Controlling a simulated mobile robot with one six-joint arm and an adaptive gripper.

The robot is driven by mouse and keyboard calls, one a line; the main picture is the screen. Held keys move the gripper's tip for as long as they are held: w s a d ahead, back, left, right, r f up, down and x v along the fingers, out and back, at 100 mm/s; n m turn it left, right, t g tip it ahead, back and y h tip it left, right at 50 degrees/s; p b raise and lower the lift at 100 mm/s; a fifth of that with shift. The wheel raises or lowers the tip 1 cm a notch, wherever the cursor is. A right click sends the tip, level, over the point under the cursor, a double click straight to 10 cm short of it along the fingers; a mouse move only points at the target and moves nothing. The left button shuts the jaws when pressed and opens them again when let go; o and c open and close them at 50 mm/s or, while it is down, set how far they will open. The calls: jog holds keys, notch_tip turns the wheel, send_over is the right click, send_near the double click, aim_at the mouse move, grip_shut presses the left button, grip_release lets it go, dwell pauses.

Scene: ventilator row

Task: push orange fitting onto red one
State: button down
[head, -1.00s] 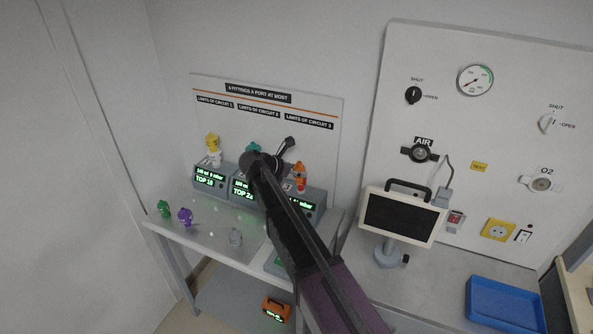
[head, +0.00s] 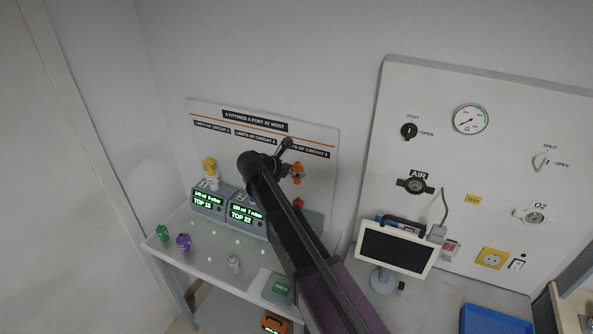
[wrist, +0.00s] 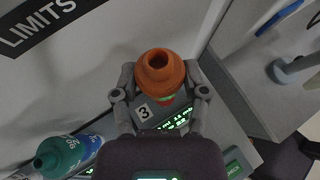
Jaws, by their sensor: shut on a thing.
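The orange fitting (head: 298,173) is in my gripper (wrist: 160,78), which is shut on it. In the wrist view the orange fitting (wrist: 161,73) stands between the two fingers, its open round mouth toward the camera. In the head view it is above the red fitting (head: 298,204), with a visible gap between them. The red fitting is at port 3, partly behind my arm.
A teal and blue fitting (wrist: 60,152) stands left of my gripper in the wrist view. A yellow and white fitting (head: 209,170) is on port 1. Green (head: 162,233), purple (head: 183,242) and grey (head: 234,263) fittings stand on the table. A monitor (head: 396,247) is to the right.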

jog(key=shift+w+d+f, duration=0.1)
jog(key=shift+d, duration=0.05)
jog(key=shift+f, duration=0.1)
jog(key=b, duration=0.6)
send_over(297, 200)
jog(key=shift+w+f, duration=0.15)
jog(key=shift+f, duration=2.65)
jog(key=shift+f+b, duration=1.3)
jog(key=shift+c, duration=0.2)
grip_release()
jog(key=shift+r, duration=0.1)
